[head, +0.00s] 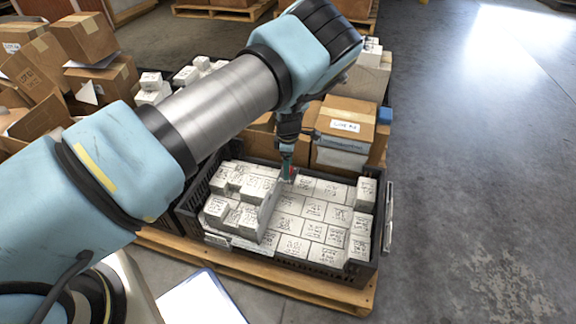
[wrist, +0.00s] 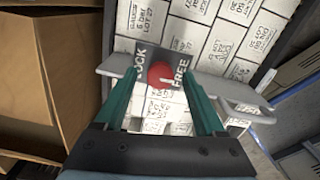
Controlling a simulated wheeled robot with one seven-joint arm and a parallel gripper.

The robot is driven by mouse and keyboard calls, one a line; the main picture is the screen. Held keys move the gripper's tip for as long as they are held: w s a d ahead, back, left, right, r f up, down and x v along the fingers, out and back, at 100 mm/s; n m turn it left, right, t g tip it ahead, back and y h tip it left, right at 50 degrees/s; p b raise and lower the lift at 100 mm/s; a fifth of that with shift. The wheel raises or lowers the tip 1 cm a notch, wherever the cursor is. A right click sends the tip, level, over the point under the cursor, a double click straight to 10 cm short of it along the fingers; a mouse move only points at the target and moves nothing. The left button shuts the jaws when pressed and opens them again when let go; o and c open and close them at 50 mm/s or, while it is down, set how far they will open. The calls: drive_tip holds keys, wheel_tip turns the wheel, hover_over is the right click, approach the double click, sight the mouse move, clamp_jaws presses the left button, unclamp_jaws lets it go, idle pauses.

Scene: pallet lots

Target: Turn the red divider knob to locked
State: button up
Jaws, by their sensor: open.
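The red divider knob (wrist: 160,74) sits on a dark plate (wrist: 182,57) lettered LOCK at left and FREE at right in the wrist view. A small pale mark shows on the knob's lower right; its exact setting is hard to read. The plate is on the grey divider (wrist: 115,63), which also shows in the head view (head: 268,212), standing across the black crate (head: 322,280). My gripper (wrist: 158,84) is open, with one teal finger on each side of the knob. In the head view my gripper (head: 287,163) reaches down at the divider's far end, mostly hiding the knob.
White lettered blocks (head: 310,210) fill the crate on both sides of the divider, stacked higher at left. The crate stands on a wooden pallet (head: 290,290). Cardboard boxes (head: 347,118) stand close behind it. Open concrete floor (head: 470,200) lies to the right.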

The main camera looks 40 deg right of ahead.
drive_tip(key=shift+c, duration=0.4)
clamp_jaws()
